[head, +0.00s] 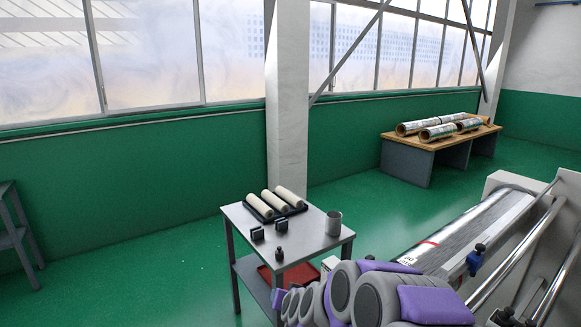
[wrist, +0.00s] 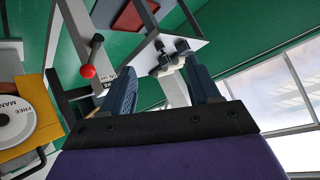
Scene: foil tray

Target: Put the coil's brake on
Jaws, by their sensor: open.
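The silver foil coil (head: 468,235) lies on the machine at the right of the head view, with a red mark near its near end. In the wrist view, a lever with a red ball knob (wrist: 88,71) stands left of my gripper (wrist: 163,68). A small white label with dark letters, partly hidden, shows beside the lever. My gripper is open, with its two blue fingers apart and nothing held between them. The knob is outside the fingers, with no contact visible. The head view does not show the lever clearly; my arm covers part of that area.
A small table (head: 295,245) carries white rolls in a black tray (head: 285,210), dark blocks and a grey cup (head: 333,223). A yellow plate with a white disc (wrist: 15,125) sits left of the wrist view. A wooden-topped bench (head: 440,142) with rolls stands behind.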

